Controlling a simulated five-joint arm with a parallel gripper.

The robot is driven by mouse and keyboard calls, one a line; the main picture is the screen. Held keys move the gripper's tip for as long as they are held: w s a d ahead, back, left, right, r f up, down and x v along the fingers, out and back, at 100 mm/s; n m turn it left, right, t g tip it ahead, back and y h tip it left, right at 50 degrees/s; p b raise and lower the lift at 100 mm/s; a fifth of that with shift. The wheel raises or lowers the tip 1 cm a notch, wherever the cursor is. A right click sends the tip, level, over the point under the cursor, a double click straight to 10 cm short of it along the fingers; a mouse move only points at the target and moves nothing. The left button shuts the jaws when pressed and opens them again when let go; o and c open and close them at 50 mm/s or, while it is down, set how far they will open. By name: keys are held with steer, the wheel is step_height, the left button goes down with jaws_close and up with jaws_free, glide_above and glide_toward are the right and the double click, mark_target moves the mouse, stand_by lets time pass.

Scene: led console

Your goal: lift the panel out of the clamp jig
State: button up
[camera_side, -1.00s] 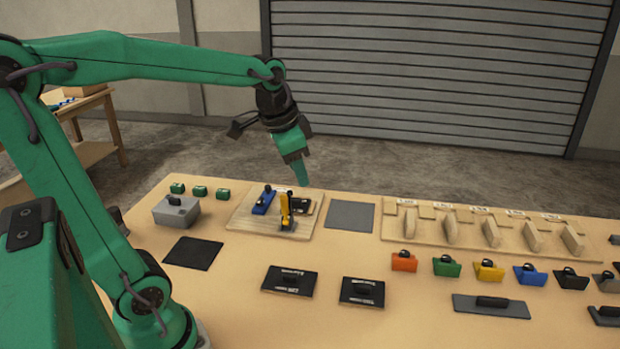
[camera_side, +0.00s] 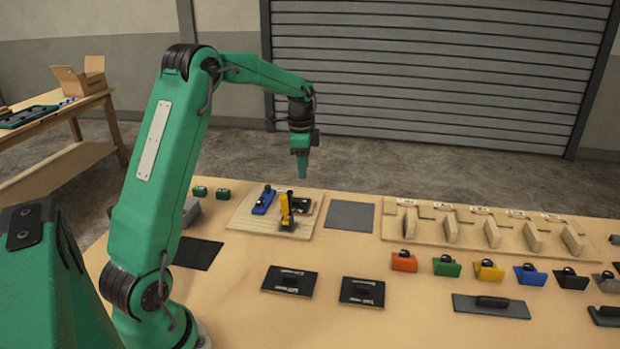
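The clamp jig is a light wooden board (camera_side: 249,222) at the back left of the table. It carries a blue block (camera_side: 264,201), an upright yellow clamp lever (camera_side: 285,208) and a dark piece (camera_side: 300,205) behind and right of the lever. That dark piece may be the panel; the lever partly covers it and it is too small to tell. My gripper (camera_side: 302,174) points straight down above the back edge of the jig, apart from everything. Its fingers look like one narrow green shape, so I cannot tell whether they are open.
A grey mat (camera_side: 350,215) lies right of the jig. A wooden slotted rack (camera_side: 400,232) stands further right, with coloured handled blocks (camera_side: 446,266) before it. My arm partly hides a grey box (camera_side: 190,211) at left.

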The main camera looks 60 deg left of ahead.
steer(key=m, duration=0.1)
glide_above(296, 199)
steer(key=shift+g, duration=0.4)
step_height(296, 199, down, 6)
steer(key=shift+r, duration=0.1)
steer(key=shift+f, duration=3.9)
jaws_close()
